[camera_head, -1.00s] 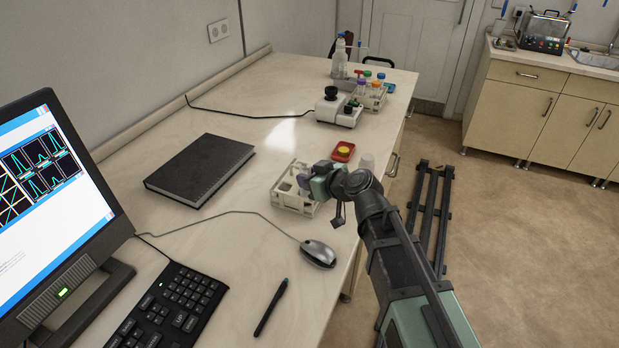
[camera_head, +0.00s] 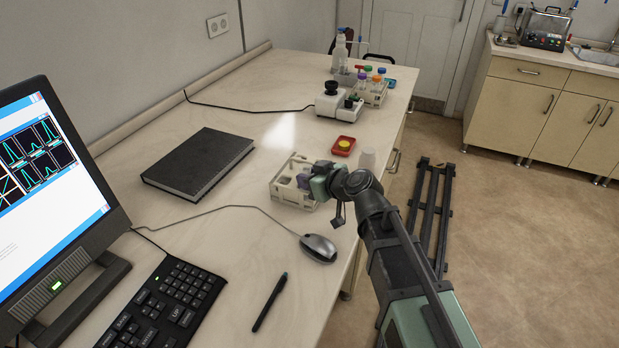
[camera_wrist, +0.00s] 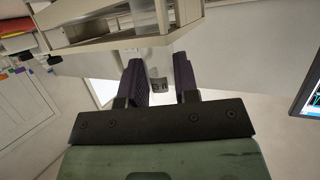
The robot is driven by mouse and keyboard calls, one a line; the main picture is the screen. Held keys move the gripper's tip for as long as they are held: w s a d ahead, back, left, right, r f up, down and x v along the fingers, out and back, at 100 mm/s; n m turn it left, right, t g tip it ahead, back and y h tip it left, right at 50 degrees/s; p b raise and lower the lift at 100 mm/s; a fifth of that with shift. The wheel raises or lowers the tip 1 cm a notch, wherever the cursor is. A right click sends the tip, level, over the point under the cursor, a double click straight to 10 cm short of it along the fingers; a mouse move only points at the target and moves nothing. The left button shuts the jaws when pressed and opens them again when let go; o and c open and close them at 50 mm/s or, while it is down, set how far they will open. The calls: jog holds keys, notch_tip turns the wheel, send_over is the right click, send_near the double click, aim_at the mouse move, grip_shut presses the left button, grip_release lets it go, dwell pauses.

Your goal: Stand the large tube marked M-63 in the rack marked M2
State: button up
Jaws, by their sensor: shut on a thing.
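My gripper (camera_head: 306,182) is at the right side of a pale rack (camera_head: 284,197) on the bench, close to its top. In the wrist view, the dark purple fingers of my gripper (camera_wrist: 160,84) are shut on a pale, narrow thing, which I take to be the large tube. Only a small part of the tube (camera_wrist: 158,85) shows, with dark marks too small to read. The head view does not show the tube clearly. The pale rack also shows at the top of the wrist view (camera_wrist: 95,45). I cannot read a mark on the rack, nor tell whether the tube is inside it.
Another rack with coloured caps (camera_head: 375,97) and a white instrument (camera_head: 338,107) stand farther back. A mouse (camera_head: 319,247) lies in front. A black book (camera_head: 198,162) lies left.

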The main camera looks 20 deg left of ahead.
jog(key=o, duration=1)
jog(key=p+v, duration=0.4)
jog(key=v, duration=0.6)
jog(key=shift+s+d+r, duration=0.15)
jog(key=shift+s+d, duration=0.1)
jog(key=shift+d, duration=0.05)
